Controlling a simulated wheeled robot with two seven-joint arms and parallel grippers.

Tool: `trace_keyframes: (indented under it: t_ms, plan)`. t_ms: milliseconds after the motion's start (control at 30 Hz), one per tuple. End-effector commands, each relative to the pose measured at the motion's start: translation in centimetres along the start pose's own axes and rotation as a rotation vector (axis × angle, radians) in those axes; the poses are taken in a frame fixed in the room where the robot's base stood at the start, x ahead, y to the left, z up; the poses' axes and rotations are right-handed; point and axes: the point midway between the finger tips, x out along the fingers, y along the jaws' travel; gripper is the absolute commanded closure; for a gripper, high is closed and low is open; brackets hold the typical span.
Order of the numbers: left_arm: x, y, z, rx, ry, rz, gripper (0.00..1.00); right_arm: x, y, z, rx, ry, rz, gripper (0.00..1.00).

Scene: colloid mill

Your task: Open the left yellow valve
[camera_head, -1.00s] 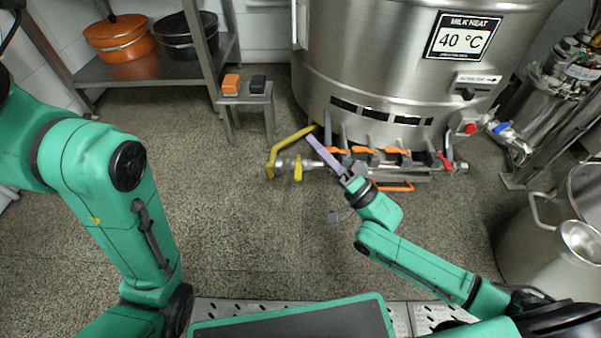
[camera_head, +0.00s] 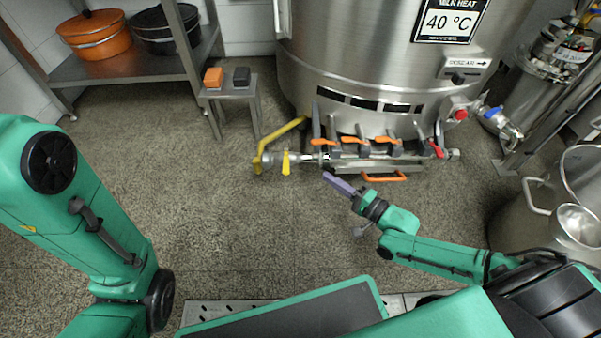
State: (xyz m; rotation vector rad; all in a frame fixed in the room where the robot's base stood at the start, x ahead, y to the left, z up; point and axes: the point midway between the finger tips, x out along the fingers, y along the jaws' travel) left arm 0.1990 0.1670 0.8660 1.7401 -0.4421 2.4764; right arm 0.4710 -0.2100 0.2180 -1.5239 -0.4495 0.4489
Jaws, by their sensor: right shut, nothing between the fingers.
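A small yellow valve lever (camera_head: 286,162) points toward me on the horizontal metal pipe at the foot of the steel tank. To its left a bent yellow tube (camera_head: 280,134) runs from the tank to the pipe's left end. Which of these two yellow parts is the valve named in the task, I cannot tell for sure. My right gripper (camera_head: 330,177) has lilac fingers, shut and empty. In the picture it is right of and slightly below the small yellow lever, apart from both yellow parts. My left arm is at the left; its gripper is out of view.
Several orange levers (camera_head: 354,140) and a red lever (camera_head: 437,150) sit along the pipe right of the yellow parts. An orange bar handle (camera_head: 384,177) is below them. A small stool (camera_head: 232,92) stands left of the tank. The speckled floor (camera_head: 210,210) in front is clear.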

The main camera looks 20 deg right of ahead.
Motion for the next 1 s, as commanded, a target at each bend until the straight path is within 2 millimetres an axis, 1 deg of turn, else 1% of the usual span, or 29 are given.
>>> trace_keyframes:
  t_ms: [33, 267, 333, 400, 567, 867, 1000]
  plan:
    - [-0.8, 0.2, -0.5, 0.002, 0.005, 0.001, 1.0, 1.2, 0.5, 0.1, 0.001, -0.001, -0.006, 1.0]
    - [-3.1, 0.7, -1.4, 0.002, 0.006, 0.003, 1.0, 6.3, 0.5, 0.1, 0.001, -0.002, -0.007, 1.0]
    - [-3.0, 0.7, -1.4, 0.003, 0.007, 0.003, 1.0, 7.1, 0.3, 1.3, 0.007, -0.002, -0.004, 1.0]
    - [-3.1, 0.7, -1.5, 0.003, 0.007, 0.004, 1.0, 7.9, 0.2, 2.0, 0.005, -0.001, -0.003, 1.0]
    - [-3.2, 0.8, -1.5, 0.003, 0.007, 0.004, 1.0, 8.8, 0.0, 2.9, 0.002, -0.001, -0.001, 1.0]
    - [-3.2, 0.8, -1.5, 0.002, 0.007, 0.004, 1.0, 8.8, 0.0, 2.9, 0.0, -0.001, 0.0, 1.0]
    - [-2.7, 0.7, -1.3, 0.002, 0.008, 0.005, 1.0, 8.8, -0.2, 3.0, 0.001, 0.008, -0.002, 1.0]
